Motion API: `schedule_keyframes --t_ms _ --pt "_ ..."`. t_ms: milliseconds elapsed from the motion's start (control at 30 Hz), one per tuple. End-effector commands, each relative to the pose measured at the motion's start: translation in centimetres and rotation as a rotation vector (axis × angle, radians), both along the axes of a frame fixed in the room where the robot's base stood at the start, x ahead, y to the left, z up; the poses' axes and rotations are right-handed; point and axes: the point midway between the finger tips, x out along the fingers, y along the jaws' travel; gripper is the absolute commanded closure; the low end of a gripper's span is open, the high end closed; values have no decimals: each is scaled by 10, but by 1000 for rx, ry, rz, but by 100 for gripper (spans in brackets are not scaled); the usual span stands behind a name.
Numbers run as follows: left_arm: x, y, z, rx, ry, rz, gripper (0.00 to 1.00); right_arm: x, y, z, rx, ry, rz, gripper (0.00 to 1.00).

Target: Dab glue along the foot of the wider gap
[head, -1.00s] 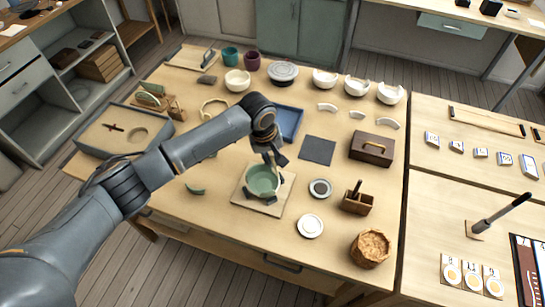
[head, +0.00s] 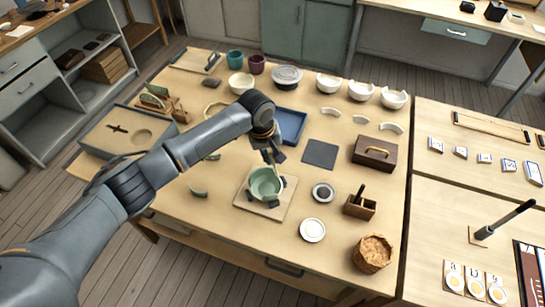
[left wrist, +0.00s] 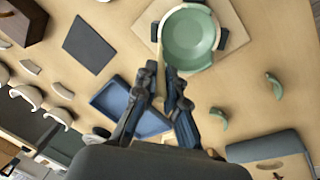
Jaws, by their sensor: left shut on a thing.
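The green bowl (head: 266,182) stands on a square wooden board (head: 284,206) with small dark blocks around it. It also shows in the left wrist view (left wrist: 188,40), from above. My left gripper (head: 270,150) is just above the bowl's far rim, pointing down. In the left wrist view my left gripper (left wrist: 162,88) is shut on a thin tan stick (left wrist: 159,58), whose tip reaches close to the bowl's rim; I cannot tell if it touches. My right gripper is out of view.
Loose green shards (head: 198,192) lie left of the bowl. A blue tray (head: 291,124), a dark mat (head: 320,154) and a wooden box (head: 375,153) are behind and to the right. A small round dish (head: 323,193) and a white one (head: 312,230) stand right of the board.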

Motion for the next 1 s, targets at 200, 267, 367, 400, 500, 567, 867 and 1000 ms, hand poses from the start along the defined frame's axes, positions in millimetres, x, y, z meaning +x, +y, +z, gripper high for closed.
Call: schedule_keyframes --t_ms 200,267,367,400,500,567,867,1000 --pt "0 0 0 0 0 0 100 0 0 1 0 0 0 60" --pt "0 0 0 0 0 0 100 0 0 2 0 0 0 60" --pt "-1 -1 0 0 0 1 100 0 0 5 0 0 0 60" --pt "-1 -1 -1 0 0 1 100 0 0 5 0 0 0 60" --pt "-1 -1 -2 -1 0 1 100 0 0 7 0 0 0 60" --pt "-1 -1 -2 -1 0 1 100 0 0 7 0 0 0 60" --pt "-1 -1 -3 -1 0 0 100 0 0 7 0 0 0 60" --pt "-1 -1 -3 0 0 0 100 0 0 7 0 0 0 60"
